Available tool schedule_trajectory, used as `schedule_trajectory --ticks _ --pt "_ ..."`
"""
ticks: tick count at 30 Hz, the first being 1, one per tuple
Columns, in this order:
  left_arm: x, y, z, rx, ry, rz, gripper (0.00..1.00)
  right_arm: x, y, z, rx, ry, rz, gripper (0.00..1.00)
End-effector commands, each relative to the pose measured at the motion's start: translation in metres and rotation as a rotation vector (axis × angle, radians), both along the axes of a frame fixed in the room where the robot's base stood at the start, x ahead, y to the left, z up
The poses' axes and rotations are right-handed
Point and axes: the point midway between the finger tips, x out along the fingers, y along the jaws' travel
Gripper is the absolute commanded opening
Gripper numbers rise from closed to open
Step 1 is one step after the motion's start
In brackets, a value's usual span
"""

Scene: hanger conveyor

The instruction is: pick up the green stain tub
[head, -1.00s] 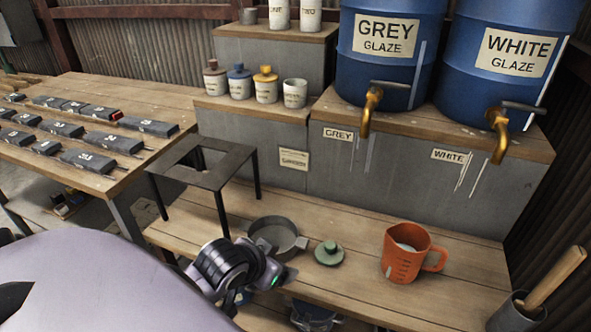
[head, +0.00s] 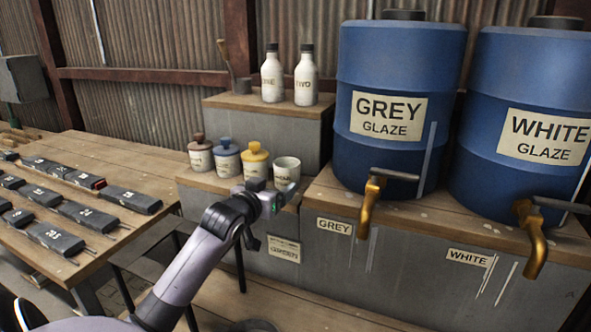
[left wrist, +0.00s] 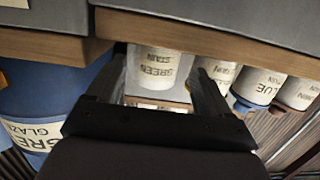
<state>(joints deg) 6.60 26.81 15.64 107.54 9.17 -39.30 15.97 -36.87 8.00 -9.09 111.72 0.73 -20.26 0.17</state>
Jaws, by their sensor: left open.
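The green stain tub (head: 287,170) is a white, lidless tub at the right end of a row of stain tubs on the wooden ledge. In the left wrist view the green stain tub (left wrist: 158,66) shows upside down, its label readable, framed between my two fingers. My left gripper (head: 271,199) is in front of the tub in the head view and hides its lower part. The left gripper (left wrist: 158,85) is open with nothing gripped. I cannot tell how deep the tub is between the fingers. My right gripper is not in view.
Yellow-lidded (head: 255,163), blue-lidded (head: 227,160) and brown-lidded (head: 200,155) tubs stand close to the left. Two bottles (head: 289,75) stand on the higher shelf behind. The grey glaze barrel (head: 395,150) and its brass tap (head: 371,205) are to the right.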

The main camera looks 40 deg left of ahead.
Motion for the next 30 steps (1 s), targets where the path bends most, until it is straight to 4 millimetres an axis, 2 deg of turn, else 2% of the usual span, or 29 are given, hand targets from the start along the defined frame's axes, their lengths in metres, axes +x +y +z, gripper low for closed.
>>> schedule_trajectory --ticks 5,16,24,30 --pt "0.001 0.0 -0.001 0.0 0.001 -0.001 0.8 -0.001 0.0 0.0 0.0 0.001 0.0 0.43" --pt "0.023 0.007 -0.003 0.0 0.001 -0.001 0.8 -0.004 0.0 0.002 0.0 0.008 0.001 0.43" --pt "0.052 0.015 -0.005 -0.001 0.001 0.0 0.8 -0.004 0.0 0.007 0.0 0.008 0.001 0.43" --pt "0.066 0.019 -0.008 0.001 0.001 0.0 0.8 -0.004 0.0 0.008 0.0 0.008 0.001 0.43"
